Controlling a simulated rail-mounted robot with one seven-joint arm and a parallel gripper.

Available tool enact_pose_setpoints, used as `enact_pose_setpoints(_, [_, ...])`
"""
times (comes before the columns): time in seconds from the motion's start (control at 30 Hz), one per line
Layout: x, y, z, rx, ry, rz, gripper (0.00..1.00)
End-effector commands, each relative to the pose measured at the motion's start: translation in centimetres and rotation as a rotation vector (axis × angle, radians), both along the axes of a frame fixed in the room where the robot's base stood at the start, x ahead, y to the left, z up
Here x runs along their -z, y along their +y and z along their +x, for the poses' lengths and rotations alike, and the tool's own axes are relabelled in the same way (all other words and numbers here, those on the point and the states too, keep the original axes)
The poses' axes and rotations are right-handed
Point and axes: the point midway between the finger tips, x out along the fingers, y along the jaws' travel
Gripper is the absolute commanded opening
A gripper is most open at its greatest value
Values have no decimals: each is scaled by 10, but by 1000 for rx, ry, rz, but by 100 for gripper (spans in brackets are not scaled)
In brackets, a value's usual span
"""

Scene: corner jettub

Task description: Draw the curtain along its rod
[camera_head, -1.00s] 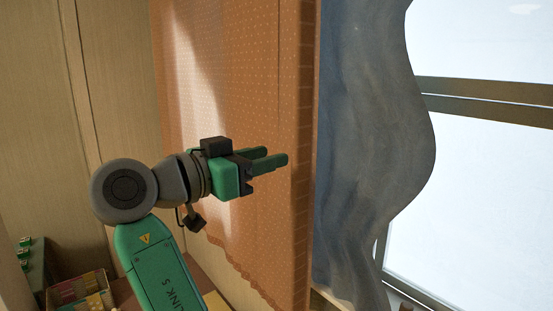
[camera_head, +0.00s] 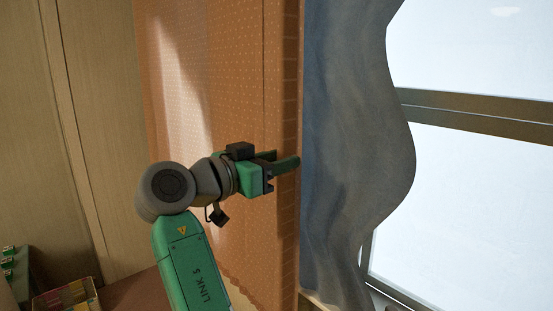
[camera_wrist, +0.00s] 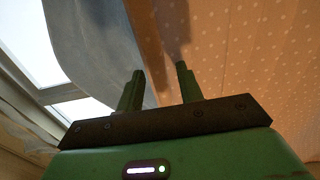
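A blue-grey curtain (camera_head: 345,150) hangs in wavy folds over the left part of the window. It also shows at the upper left of the wrist view (camera_wrist: 95,45). My gripper (camera_head: 286,158) is at the curtain's left edge, in front of the orange dotted fabric or panel. In the wrist view my gripper (camera_wrist: 161,76) is open, its two green fingers apart, with the brownish edge of the orange surface seen between and beyond them. Nothing is visibly held. I cannot tell whether a finger touches the curtain. The rod is out of view.
The orange dotted surface (camera_head: 220,90) hangs left of the curtain. A bright window with a dark crossbar (camera_head: 480,110) is at right. A box of colourful items (camera_head: 66,298) and green-topped items (camera_head: 8,262) sit at lower left. A wooden wall (camera_head: 90,120) is at left.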

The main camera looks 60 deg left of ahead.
Motion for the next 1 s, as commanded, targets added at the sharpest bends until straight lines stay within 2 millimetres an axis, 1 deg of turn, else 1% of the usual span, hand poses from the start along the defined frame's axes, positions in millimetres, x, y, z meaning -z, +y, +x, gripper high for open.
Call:
enact_pose_setpoints(0.03, [0,0,0,0,0,0,26])
enact_pose_setpoints(0.17, [0,0,0,0,0,0,1])
enact_pose_setpoints(0.43, [0,-2,1,0,0,1,0])
enact_pose_setpoints(0.57, [1,-15,4,1,0,3,0])
enact_pose_setpoints(0.67, [2,-34,10,2,-1,4,0])
enact_pose_setpoints(0.77, [3,-62,19,3,-1,6,0])
enact_pose_setpoints(0.97, [1,-130,39,4,-3,6,0])
enact_pose_setpoints(1.0, [0,-144,43,5,-3,6,0])
